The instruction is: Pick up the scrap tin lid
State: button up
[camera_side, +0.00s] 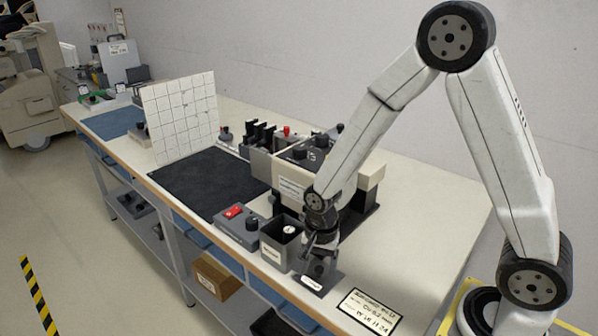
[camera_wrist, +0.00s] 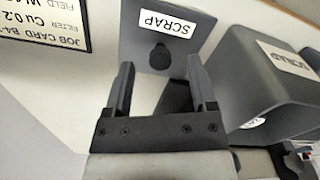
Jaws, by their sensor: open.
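The scrap tin lid (camera_wrist: 140,35) is a flat grey square plate with a black round knob and a white SCRAP label. In the side view the lid (camera_side: 328,279) lies on the bench beside the scrap tin, partly hidden by my gripper. My gripper (camera_wrist: 160,64) is open and empty, its fingertips apart with the knob showing between and just past them. In the side view my gripper (camera_side: 320,247) points down over the lid; contact with the knob cannot be told. The scrap tin (camera_wrist: 270,90) is a grey open box, seen also in the side view (camera_side: 273,252).
A job card (camera_side: 369,308) lies near the bench's front edge. A control box with a red switch (camera_side: 237,222) stands left of the tin. A machine (camera_side: 300,172) stands behind. A dark mat (camera_side: 207,182) and an upright gridded panel (camera_side: 182,118) are further left. The bench right of my gripper is clear.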

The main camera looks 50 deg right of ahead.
aim_at(318, 280)
jog(key=shift+f, duration=1.1)
grip_shut()
